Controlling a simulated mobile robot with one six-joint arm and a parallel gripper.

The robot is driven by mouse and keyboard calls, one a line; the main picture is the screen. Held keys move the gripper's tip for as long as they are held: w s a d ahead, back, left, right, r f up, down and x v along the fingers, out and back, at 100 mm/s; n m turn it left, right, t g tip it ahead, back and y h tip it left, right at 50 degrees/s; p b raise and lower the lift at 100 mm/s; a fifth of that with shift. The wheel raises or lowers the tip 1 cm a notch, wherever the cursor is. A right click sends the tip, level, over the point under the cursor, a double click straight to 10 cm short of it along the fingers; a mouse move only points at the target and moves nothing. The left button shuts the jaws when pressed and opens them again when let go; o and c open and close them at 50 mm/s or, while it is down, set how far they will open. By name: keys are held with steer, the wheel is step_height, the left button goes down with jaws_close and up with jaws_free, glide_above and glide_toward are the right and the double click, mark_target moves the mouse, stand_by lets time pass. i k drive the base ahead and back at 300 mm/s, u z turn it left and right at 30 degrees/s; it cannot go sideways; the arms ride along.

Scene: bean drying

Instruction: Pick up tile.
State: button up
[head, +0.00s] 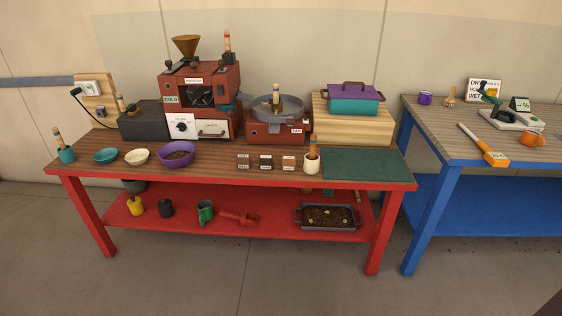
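Three small labelled tiles lie in a row near the front edge of the wooden top of the red bench. The left tile (243,161) is brown, the middle tile (266,162) is dark, and the right tile (289,162) is lighter reddish-brown. Their labels are too small to read. Nothing covers them, and small gaps separate them. My gripper is not in view.
A white cup (312,164) with an upright wooden-handled tool stands just right of the tiles, beside a green mat (366,164). A purple bowl (178,154) stands to their left. Behind are the red roaster (215,80) and the round cooling pan (258,108).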

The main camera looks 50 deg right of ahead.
mark_target(288, 163)
steer(key=i, duration=0.85)
steer(key=z, duration=0.05)
